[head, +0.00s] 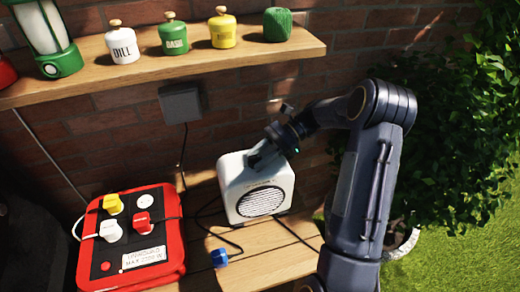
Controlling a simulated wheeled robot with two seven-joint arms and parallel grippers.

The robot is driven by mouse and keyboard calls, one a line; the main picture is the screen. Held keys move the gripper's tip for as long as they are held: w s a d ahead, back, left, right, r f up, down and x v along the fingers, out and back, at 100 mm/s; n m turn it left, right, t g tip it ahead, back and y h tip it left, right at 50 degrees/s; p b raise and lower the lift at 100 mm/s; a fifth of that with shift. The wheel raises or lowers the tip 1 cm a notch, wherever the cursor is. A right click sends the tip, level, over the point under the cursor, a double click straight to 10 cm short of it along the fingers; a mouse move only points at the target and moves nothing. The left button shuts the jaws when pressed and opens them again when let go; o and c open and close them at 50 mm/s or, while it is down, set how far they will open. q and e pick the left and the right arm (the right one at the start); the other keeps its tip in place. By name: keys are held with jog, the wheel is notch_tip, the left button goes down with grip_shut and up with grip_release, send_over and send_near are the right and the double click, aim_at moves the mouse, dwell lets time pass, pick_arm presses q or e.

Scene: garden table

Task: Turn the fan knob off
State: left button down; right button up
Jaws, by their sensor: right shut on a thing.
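The fan is a white box (232,198) with a round striped grille (262,203) on its front. It stands upright on the wooden table against the brick wall. My right gripper (258,160) reaches down from the right to the top of the fan. Its fingers are shut at the fan's top, on what appears to be the knob. The gripper hides the knob, so its setting cannot be read. My left gripper is not in view.
A red power box (88,262) with yellow (112,204), white (110,231) and red (142,223) plugs lies at left. A loose blue plug (219,258) lies in front of the fan. A shelf (160,66) with jars and a lantern hangs above. Leaves (465,150) are at right.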

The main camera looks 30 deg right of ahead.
jog(key=n+g, duration=0.1)
jog(key=n+g+p, duration=0.1)
jog(key=n+g, duration=0.1)
jog(key=shift+w+r+g+p, duration=0.1)
jog(key=shift+w+g+p, duration=0.15)
jog(key=shift+g+p, duration=0.05)
jog(key=shift+w+a+n+g+h+p, duration=0.1)
jog(key=shift+n+g+h+p, duration=0.3)
jog(key=shift+n+g+p, duration=0.4)
jog(key=n+g+p, duration=0.1)
jog(key=n+g+h+p, duration=0.1)
jog(key=p, duration=0.1)
jog(key=shift+w+a+r+g, duration=0.1)
jog(key=shift+g, duration=0.3)
jog(key=shift+f+n+g+h+p, duration=0.2)
jog(key=shift+n+g+h+p, duration=0.3)
jog(key=shift+n+p, duration=0.35)
jog(key=o, duration=1)
